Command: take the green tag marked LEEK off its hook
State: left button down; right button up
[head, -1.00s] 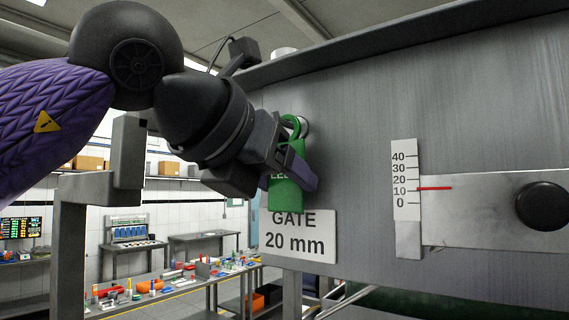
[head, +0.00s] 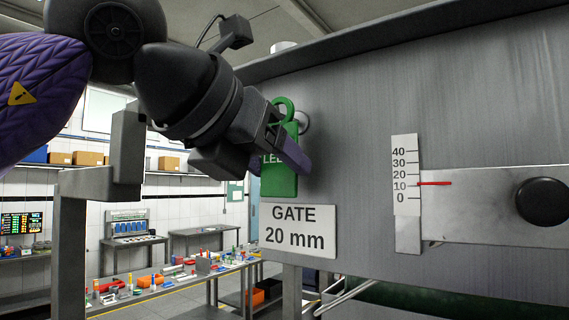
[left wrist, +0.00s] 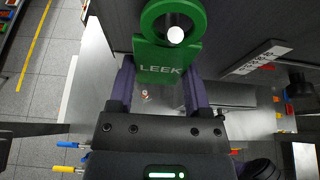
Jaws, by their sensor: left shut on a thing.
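The green tag (head: 279,178) with a ring at its top hangs upright in front of the grey panel, lettering partly covered by my gripper. In the left wrist view the tag (left wrist: 165,68) reads LEEK. My left gripper (head: 277,147) is shut on the tag's body, a purple finger on each side. The round hook (head: 304,122) on the panel shows just right of the ring in the head view. In the left wrist view the hook's pale round end (left wrist: 176,35) shows through the ring's hole. I cannot tell whether the ring is clear of the hook. My right gripper is not in view.
A GATE 20 mm sign (head: 298,231) is on the panel below the tag. To the right are a scale (head: 405,175) with a red pointer and a black knob (head: 543,202). A bench (head: 170,283) with several small items stands beyond at lower left.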

aim_at(276, 181)
pick_arm(q)
jog(key=shift+s+a+b, duration=0.45)
jog(key=shift+s+a, duration=0.15)
jog(key=shift+s, duration=0.2)
jog(key=shift+s+a+b, duration=0.45)
jog(key=shift+s+a, duration=0.1)
jog(key=shift+s, duration=0.2)
jog(key=shift+s+a+b, duration=0.25)
jog(key=shift+s+a, duration=0.2)
jog(key=shift+s, duration=0.2)
jog(key=shift+s+a+b, duration=0.2)
jog(key=shift+s+a, duration=0.2)
jog(key=shift+s, duration=0.2)
